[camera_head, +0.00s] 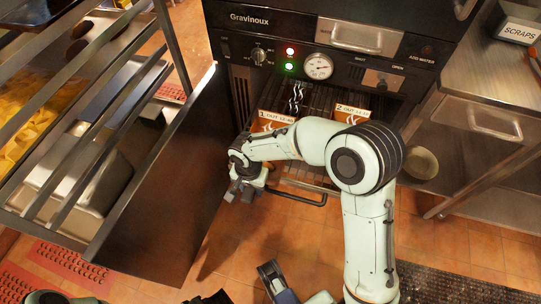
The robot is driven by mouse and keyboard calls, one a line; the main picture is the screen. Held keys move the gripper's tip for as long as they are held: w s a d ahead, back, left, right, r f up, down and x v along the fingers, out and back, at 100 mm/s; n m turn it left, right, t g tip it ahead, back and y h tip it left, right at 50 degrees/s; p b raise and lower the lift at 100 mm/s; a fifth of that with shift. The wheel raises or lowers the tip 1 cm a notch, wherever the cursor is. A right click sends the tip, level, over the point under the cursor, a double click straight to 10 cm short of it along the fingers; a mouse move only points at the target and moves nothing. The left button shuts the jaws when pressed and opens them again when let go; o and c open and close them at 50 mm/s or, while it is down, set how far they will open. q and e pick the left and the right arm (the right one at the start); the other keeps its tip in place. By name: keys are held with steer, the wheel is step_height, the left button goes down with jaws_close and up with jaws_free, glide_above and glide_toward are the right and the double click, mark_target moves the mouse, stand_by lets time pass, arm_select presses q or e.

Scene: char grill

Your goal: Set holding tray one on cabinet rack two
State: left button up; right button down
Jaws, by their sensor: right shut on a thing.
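Two orange-brown trays stand side by side on the wire rack of the open cabinet. The left tray (272,118) has a white label with a 1, and the right tray (346,112) has one with a 2. My right gripper (246,190) is low in front of the cabinet, left of and below tray one. It is shut at the left end of a black bar handle (300,200), which runs along the front below the rack; the exact contact is hard to see. My right forearm hides the lower parts of the trays and rack.
The dark cabinet door (165,190) stands open on the left. A metal shelf unit (150,40) with yellow food is beyond it. A steel counter (475,125) is on the right, with a round bowl (420,163) near its base. The tiled floor (240,240) in front is mostly clear.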

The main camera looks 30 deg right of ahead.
steer(key=w+d, duration=0.4)
steer(key=w+d+b, duration=0.1)
steer(key=w+d, duration=0.3)
steer(key=d, duration=0.1)
steer(key=shift+d+f, duration=0.2)
steer(key=shift+f, duration=0.05)
step_height(320, 180, down, 2)
steer(key=shift+f+b, duration=0.2)
steer(key=shift+b, duration=0.2)
steer(key=shift+f, duration=0.35)
arm_select(q)
steer(key=shift+t+y, duration=0.3)
steer(key=shift+t, duration=0.1)
steer(key=w, duration=0.1)
steer(key=w+a+f, duration=0.1)
steer(key=w+f, duration=0.1)
steer(key=shift+a+f, duration=0.1)
steer(key=shift+a, duration=0.15)
arm_select(e)
steer(key=c, duration=0.6)
jaws_free()
